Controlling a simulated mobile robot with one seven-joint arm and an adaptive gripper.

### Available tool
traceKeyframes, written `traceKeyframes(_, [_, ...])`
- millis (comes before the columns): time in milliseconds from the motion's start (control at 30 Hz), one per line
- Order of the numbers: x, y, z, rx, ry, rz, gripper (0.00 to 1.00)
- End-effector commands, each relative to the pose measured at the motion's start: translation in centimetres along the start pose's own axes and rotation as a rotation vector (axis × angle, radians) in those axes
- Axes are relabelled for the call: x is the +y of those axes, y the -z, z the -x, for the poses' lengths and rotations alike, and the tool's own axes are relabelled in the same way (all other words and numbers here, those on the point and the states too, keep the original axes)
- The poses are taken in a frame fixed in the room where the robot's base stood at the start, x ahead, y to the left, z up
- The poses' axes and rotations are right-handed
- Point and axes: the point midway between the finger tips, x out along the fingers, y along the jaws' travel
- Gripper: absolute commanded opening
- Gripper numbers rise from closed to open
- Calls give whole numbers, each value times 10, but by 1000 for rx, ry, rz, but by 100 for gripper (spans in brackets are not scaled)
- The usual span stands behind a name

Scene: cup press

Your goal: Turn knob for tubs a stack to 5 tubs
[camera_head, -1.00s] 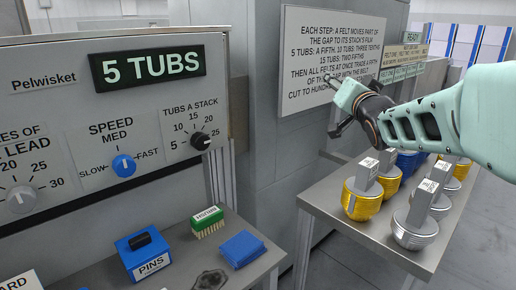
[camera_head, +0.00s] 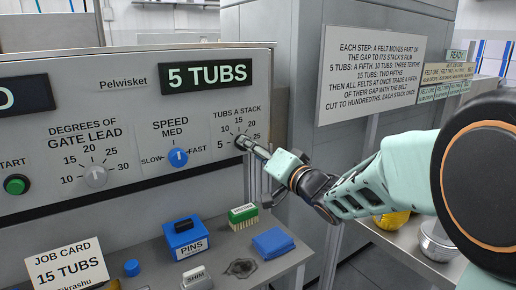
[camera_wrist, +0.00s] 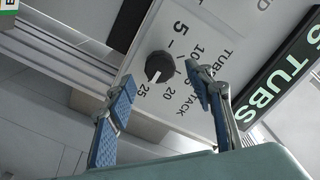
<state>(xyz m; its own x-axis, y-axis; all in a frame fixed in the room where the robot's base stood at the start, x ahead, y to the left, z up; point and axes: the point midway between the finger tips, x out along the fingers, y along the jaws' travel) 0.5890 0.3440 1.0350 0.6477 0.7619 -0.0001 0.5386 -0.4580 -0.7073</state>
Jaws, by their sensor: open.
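The tubs-a-stack knob (camera_head: 241,141) is a small dark dial at the right end of the grey panel, with marks from 5 to 25. In the wrist view the knob (camera_wrist: 158,66) has its white mark on the 25 side of the dial. The display (camera_head: 207,76) reads 5 TUBS. My gripper (camera_head: 252,146) is at the panel's right end, its tips by the knob. In the wrist view my gripper (camera_wrist: 160,76) is open, with one blue-padded finger on each side of the knob. A gap shows between knob and fingers; contact cannot be told.
A blue speed knob (camera_head: 177,157) and a grey gate lead knob (camera_head: 96,175) sit left on the same panel. Below are a blue pins box (camera_head: 186,239), a green block (camera_head: 243,213) and a job card (camera_head: 67,270) reading 15 TUBS. A wall sign (camera_head: 371,62) stands right.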

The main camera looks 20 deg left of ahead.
Motion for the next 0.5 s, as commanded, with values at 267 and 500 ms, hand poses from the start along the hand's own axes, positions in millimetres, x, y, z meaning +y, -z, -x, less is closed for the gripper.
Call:
traceKeyframes(267, [1,0,-36,0,-1,0,48])
traceKeyframes(500, [0,1,-42,1,-2,0,48])
